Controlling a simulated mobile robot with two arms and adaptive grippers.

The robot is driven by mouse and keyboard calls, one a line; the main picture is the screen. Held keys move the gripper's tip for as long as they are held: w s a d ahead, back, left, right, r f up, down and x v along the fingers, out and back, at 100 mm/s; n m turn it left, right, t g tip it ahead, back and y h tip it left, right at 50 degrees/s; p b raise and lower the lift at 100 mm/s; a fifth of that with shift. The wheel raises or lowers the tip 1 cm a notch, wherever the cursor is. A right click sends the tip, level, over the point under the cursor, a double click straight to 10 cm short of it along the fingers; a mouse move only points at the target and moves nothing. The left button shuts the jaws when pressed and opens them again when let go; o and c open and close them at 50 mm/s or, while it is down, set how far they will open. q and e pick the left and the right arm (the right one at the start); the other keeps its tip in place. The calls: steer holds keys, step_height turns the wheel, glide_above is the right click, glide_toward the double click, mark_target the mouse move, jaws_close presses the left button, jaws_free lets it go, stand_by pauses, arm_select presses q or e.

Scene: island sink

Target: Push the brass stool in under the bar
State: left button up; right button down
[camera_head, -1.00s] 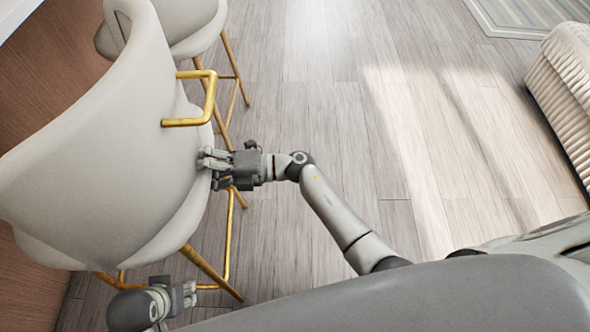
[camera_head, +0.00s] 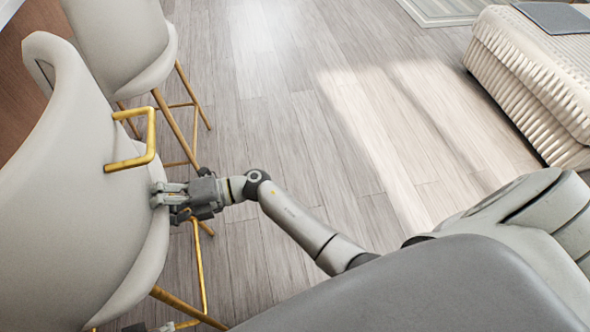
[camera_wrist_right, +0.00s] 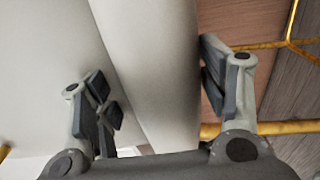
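The near stool (camera_head: 60,190) has a pale shell, a brass back handle (camera_head: 148,145) and brass legs. It fills the left of the head view, its left side cut off. The bar's brown wood panel (camera_head: 30,50) shows beyond it at top left, with a sliver of white top (camera_head: 6,8). My right gripper (camera_head: 165,195) is at the shell's right edge, below the handle. In the right wrist view its fingers (camera_wrist_right: 160,95) are spread, with the pale shell (camera_wrist_right: 155,50) between them; firm contact is unclear. Only a bit of my left gripper (camera_head: 165,327) shows at the bottom edge.
A second pale stool (camera_head: 120,45) with brass legs stands just beyond the near one. A ribbed cream seat or bench (camera_head: 530,85) stands at right. The wood floor (camera_head: 330,110) between them is clear. A rug (camera_head: 440,10) lies at the top.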

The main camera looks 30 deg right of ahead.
steer(key=c, duration=0.5)
jaws_free()
steer(key=shift+s+d+f, duration=0.15)
steer(key=shift+s+f, duration=0.05)
steer(key=shift+f, duration=0.15)
steer(key=shift+o, duration=1.3)
steer(key=shift+d+r, duration=0.15)
arm_select(q)
steer(key=shift+d, duration=0.25)
arm_select(e)
steer(key=shift+w, duration=0.1)
steer(key=shift+r, duration=0.15)
steer(key=shift+d, duration=0.1)
steer(key=p+v, duration=0.1)
steer(key=v, duration=0.3)
steer(key=shift+d+r, duration=0.1)
steer(key=shift+d, duration=0.25)
arm_select(q)
step_height(320, 180, down, 7)
steer(key=p, duration=0.1)
steer(key=shift+f, duration=0.15)
arm_select(e)
steer(key=v, duration=0.7)
